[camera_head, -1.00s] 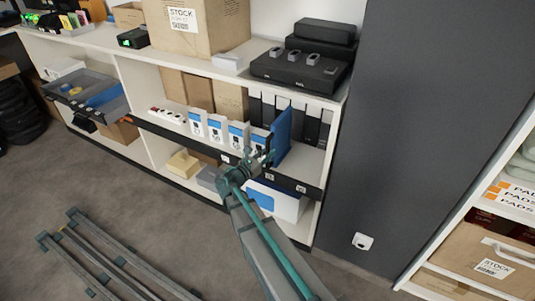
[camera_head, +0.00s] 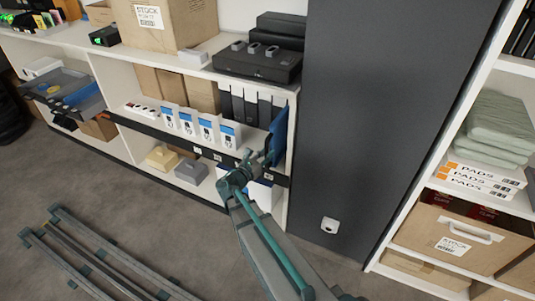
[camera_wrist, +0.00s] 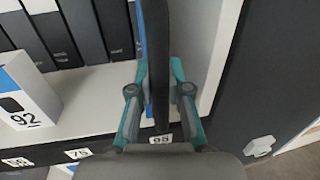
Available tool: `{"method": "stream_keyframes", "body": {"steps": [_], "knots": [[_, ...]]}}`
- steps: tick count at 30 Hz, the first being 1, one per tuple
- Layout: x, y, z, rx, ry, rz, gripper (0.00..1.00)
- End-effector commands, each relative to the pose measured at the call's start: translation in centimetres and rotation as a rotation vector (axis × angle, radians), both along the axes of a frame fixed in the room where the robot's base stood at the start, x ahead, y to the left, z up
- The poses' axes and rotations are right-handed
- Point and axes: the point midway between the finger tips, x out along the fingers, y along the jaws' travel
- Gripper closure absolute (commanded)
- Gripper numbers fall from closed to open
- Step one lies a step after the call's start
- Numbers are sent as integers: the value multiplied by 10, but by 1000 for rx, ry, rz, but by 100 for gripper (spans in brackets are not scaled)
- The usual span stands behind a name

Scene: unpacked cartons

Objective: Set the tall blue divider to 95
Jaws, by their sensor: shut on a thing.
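The tall blue divider (camera_head: 279,133) stands upright on the middle shelf, close to the shelf's right end wall. In the wrist view I see it nearly edge-on as a dark upright strip (camera_wrist: 156,50). My gripper (camera_head: 265,158) is shut on its front edge, with one teal finger on each side in the wrist view (camera_wrist: 158,85). A white label (camera_wrist: 161,138), which seems to read 95, sits on the shelf's front strip directly below the divider. A label reading 75 (camera_wrist: 78,153) is farther left. The divider's foot is hidden by my gripper.
Blue-and-white boxes (camera_head: 206,129) stand left of the divider; one reads 92 (camera_wrist: 25,100). Dark binders (camera_head: 250,104) stand behind. The white end wall (camera_head: 292,140) is close on the right, with a dark grey panel (camera_head: 345,120) beyond. Grey rails (camera_head: 95,265) lie on the floor.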

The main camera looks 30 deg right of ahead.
Motion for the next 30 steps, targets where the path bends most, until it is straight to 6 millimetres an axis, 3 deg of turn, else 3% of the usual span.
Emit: {"method": "stream_keyframes", "body": {"steps": [6, 7, 12, 23, 30], "knots": [[-9, -4, -1, 2, 1, -21, 100], [-9, -4, -1, 2, 1, -21, 81], [-8, -3, -1, 1, 0, -19, 57], [-7, 1, 0, 0, 0, -14, 57], [-20, 28, 0, 1, 0, -11, 57]]}}
